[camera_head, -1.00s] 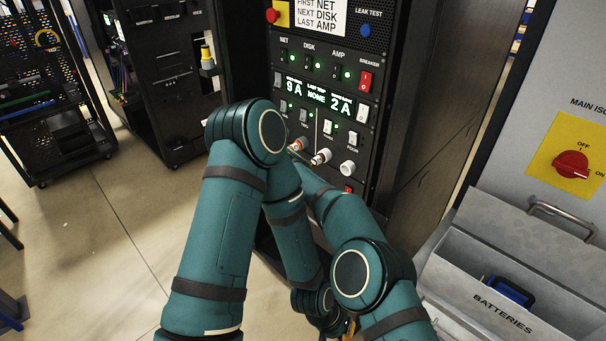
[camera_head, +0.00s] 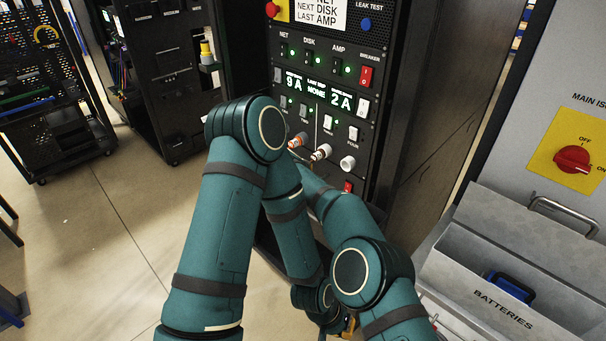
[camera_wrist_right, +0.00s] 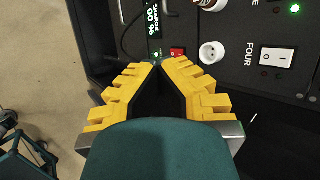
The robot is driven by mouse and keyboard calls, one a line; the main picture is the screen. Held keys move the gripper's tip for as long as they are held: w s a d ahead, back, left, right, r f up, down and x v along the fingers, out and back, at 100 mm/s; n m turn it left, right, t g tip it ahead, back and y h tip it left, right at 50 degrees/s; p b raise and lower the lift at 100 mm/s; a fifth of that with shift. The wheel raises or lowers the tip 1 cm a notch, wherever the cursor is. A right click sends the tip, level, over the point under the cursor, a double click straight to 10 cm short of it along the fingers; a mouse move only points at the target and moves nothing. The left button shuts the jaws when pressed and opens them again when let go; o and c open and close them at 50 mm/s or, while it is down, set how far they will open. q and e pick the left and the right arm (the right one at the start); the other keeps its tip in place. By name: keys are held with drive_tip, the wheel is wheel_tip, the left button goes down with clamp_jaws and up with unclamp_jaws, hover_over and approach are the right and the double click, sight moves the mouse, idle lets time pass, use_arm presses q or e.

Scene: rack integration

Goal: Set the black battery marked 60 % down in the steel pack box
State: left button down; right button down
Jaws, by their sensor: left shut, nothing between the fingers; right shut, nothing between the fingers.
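A grey steel box (camera_head: 462,247) labelled BATTERIES stands at the lower right in the head view. Inside it is a dark object with a blue handle (camera_head: 509,287); no charge mark shows on it. My left gripper (camera_head: 349,326) is shut and empty at the bottom of the head view, mostly hidden by my arms.
The black rack panel (camera_head: 325,115) has switches, lit readouts and orange and white plugs (camera_head: 320,152). A yellow isolator plate with a red knob (camera_head: 571,159) is above the box. Other racks (camera_head: 50,110) stand at left, with bare floor (camera_head: 100,240) in front.

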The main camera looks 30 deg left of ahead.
drive_tip(key=shift+f, duration=0.2)
drive_tip(key=c, duration=1.4)
unclamp_jaws()
drive_tip(key=shift+o, duration=0.2)
wheel_tip(320, 180, up, 7)
drive_tip(key=p, duration=0.2)
drive_tip(key=s+d+f, duration=0.1)
drive_tip(key=s+d, duration=0.1)
drive_tip(key=d, duration=0.6)
drive_tip(key=shift+d+f, duration=0.1)
drive_tip(key=shift+c, duration=0.2)
